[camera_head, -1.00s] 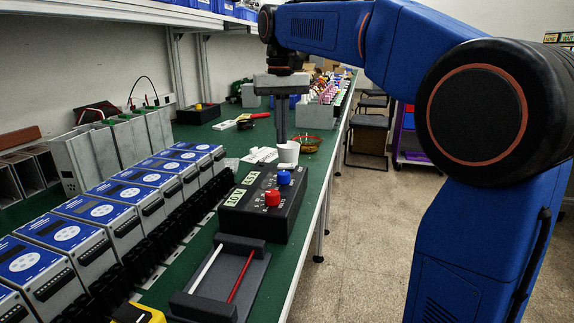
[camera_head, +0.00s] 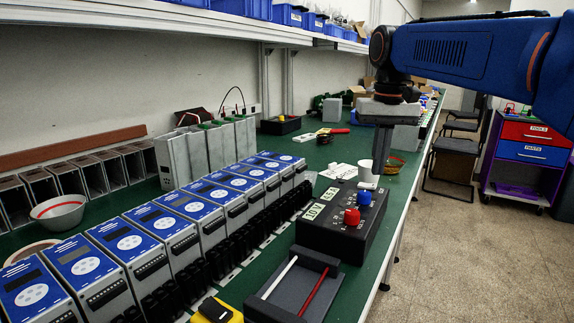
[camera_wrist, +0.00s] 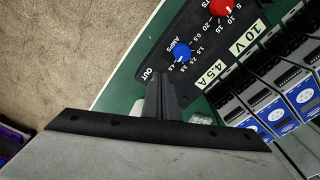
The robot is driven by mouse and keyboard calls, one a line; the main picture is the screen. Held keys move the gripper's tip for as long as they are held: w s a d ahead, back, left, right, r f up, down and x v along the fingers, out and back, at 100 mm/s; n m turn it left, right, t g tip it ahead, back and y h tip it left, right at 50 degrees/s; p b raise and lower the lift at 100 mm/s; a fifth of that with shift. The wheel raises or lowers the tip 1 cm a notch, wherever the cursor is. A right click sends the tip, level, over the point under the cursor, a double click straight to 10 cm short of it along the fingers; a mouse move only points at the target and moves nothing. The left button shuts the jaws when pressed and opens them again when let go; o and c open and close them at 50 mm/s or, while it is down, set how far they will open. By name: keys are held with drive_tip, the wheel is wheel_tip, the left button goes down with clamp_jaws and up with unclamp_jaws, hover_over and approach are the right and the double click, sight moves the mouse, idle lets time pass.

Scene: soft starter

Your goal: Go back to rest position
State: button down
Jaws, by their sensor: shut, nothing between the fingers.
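My gripper (camera_head: 380,160) hangs from the blue arm at the right, fingers pointing down over the green bench (camera_head: 408,178). Its fingers are together with nothing between them. Below and in front of it stands the black power supply box (camera_head: 335,222) with a red knob (camera_head: 351,217), a blue knob (camera_head: 365,197) and labels. In the wrist view the closed fingers (camera_wrist: 160,85) show near the box's blue knob (camera_wrist: 182,53) and "OUT" mark. A white cup (camera_head: 366,171) stands close behind the fingertips. I cannot tell the height above the bench.
A row of blue-topped soft starters (camera_head: 160,217) fills the bench's left side. A dark tray (camera_head: 290,290) with a white and a red rod lies in front. A shelf (camera_head: 200,22) runs overhead. A tool cabinet (camera_head: 530,145) and chairs stand right. The floor between is clear.

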drive_tip(key=s+d+f+t, duration=0.2)
drive_tip(key=s+f, duration=1)
drive_tip(key=s+d+f+t, duration=0.2)
drive_tip(key=s+d+f, duration=0.1)
drive_tip(key=s+f, duration=0.9)
drive_tip(key=shift+s+d+f+n, duration=0.15)
drive_tip(key=shift+s+f+n, duration=0.2)
drive_tip(key=shift+s, duration=0.2)
